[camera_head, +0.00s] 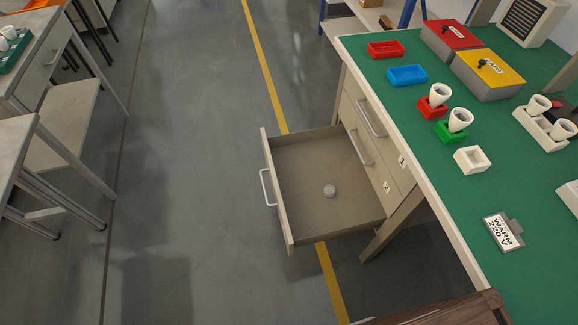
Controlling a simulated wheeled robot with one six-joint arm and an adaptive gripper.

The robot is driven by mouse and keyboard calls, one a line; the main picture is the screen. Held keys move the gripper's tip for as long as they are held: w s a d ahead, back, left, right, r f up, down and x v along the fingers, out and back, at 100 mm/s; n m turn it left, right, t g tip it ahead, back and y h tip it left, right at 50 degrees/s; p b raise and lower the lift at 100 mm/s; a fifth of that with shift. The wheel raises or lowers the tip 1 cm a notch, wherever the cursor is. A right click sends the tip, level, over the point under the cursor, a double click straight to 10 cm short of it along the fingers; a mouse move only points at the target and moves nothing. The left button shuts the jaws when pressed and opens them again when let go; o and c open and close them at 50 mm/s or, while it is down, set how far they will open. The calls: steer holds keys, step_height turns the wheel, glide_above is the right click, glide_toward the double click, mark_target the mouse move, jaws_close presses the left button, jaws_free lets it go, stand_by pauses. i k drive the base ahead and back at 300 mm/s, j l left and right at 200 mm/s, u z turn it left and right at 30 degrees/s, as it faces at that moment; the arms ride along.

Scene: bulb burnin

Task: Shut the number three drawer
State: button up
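A drawer (319,160) stands pulled far out from the left side of the green-topped bench. It is the lowest one showing, below the closed drawers labelled 1 (402,162) and 2 (387,187). Its own number is not visible, as its front panel (277,190) faces away to the left. A metal bar handle (267,187) sits on that front. A small pale round object (329,190) lies on the drawer's floor. My gripper is not in view.
The bench top (395,110) holds red and blue trays, white cups in coloured holders, boxes and a "WARM 220 V" sign (503,231). A brown wooden thing (450,311) is at the bottom edge. Grey tables (60,120) stand at left. The floor (190,130) between is clear.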

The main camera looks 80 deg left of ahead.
mark_target(300, 165)
steer(key=k+j+u, duration=0.2)
steer(key=u, duration=1.15)
steer(key=l+u, duration=0.15)
steer(key=u, duration=0.3)
steer(key=l+u, duration=0.1)
steer(key=u, duration=0.4)
steer(key=l+u, duration=0.15)
steer(key=u, duration=0.3)
steer(key=i+j, duration=0.1)
steer(key=j, duration=0.25)
steer(key=i+j+u, duration=0.15)
steer(key=j, duration=0.25)
